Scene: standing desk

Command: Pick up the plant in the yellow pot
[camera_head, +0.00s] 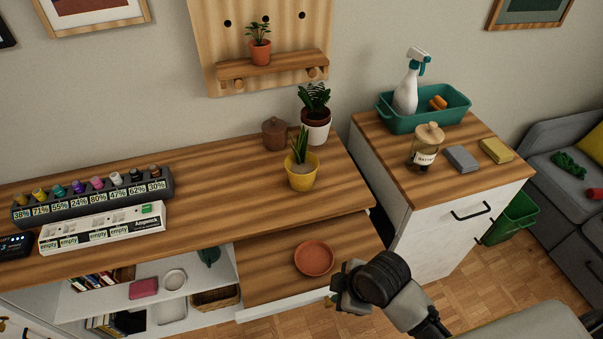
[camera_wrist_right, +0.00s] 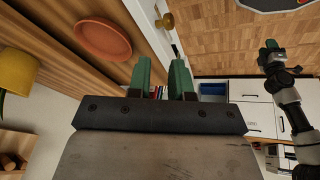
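The plant (camera_head: 300,147) with upright green leaves stands in a yellow pot (camera_head: 302,177) on the wooden desk top. The yellow pot (camera_wrist_right: 16,72) is also at the left edge of the right wrist view, partly cut off. My right gripper (camera_head: 342,287) is in front of the desk, below and to the right of the pot and apart from it. In the right wrist view its two green fingers (camera_wrist_right: 164,78) are apart with nothing between them. My left gripper (camera_wrist_right: 268,46) shows small at the right of that view; its opening is unclear.
A terracotta saucer (camera_head: 314,258) lies on the lower pull-out board (camera_head: 262,282), near my right gripper. A white-potted plant (camera_head: 316,128) and a brown lidded pot (camera_head: 275,132) stand behind the yellow pot. A cabinet (camera_head: 440,195) stands to the right, holding a jar (camera_head: 426,148).

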